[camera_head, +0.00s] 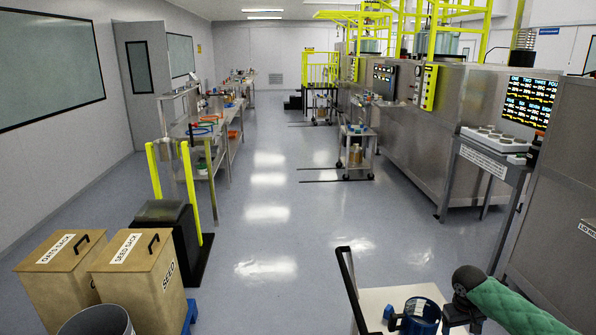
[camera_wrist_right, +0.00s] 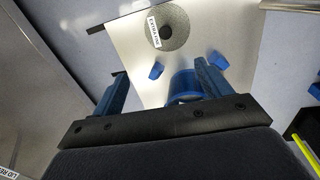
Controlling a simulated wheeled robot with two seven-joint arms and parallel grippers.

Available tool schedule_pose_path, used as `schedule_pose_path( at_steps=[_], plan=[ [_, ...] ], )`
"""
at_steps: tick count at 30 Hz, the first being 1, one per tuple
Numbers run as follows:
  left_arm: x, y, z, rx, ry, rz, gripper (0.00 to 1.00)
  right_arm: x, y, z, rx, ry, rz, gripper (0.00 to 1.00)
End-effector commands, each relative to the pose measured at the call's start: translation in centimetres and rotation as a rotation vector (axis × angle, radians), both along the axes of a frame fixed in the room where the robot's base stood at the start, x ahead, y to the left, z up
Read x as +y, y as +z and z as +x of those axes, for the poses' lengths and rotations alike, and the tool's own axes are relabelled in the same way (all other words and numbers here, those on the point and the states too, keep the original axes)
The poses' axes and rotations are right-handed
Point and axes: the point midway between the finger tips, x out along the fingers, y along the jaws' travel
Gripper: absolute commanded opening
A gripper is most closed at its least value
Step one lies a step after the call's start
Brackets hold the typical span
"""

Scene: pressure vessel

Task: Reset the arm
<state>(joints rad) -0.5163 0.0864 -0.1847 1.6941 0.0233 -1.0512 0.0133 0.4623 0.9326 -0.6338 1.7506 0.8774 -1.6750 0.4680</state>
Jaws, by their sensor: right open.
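My right arm, in a green quilted sleeve (camera_head: 515,305), comes in at the bottom right of the head view. My right gripper (camera_wrist_right: 162,76) is open in the wrist view, with its two blue fingers spread over a pale cart top. A blue round cup-like thing (camera_wrist_right: 184,84) shows beside the right-hand finger, partly hidden by the gripper; I cannot tell whether they touch. A blue round thing also shows beside the gripper in the head view (camera_head: 421,311). My left gripper is not in view.
The pale cart top (camera_head: 376,298) has a dark handle (camera_head: 350,285) on its left. A labelled grey disc (camera_wrist_right: 168,30) and a small blue piece (camera_wrist_right: 156,70) lie on it. Lidded bins (camera_head: 140,265) stand at lower left, steel machines (camera_head: 400,120) at right. The middle floor is clear.

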Motion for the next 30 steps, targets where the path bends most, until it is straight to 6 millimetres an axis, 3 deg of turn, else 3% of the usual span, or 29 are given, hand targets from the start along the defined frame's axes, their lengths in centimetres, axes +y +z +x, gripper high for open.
schedule_pose_path(
  at_steps=[2,14,20,30],
  plan=[
    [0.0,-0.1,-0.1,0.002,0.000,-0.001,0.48,-1.8,0.5,-0.3,0.001,-0.011,-0.023,0.77],
    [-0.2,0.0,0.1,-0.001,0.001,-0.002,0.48,-4.8,-6.5,-3.8,-0.030,0.039,-0.082,0.77],
    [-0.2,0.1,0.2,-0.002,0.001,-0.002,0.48,-7.8,-11.2,-7.1,-0.049,0.089,-0.143,0.77],
    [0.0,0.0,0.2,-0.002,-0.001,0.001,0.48,-13.3,-18.1,-14.2,-0.063,0.213,-0.270,0.77]
  ],
)
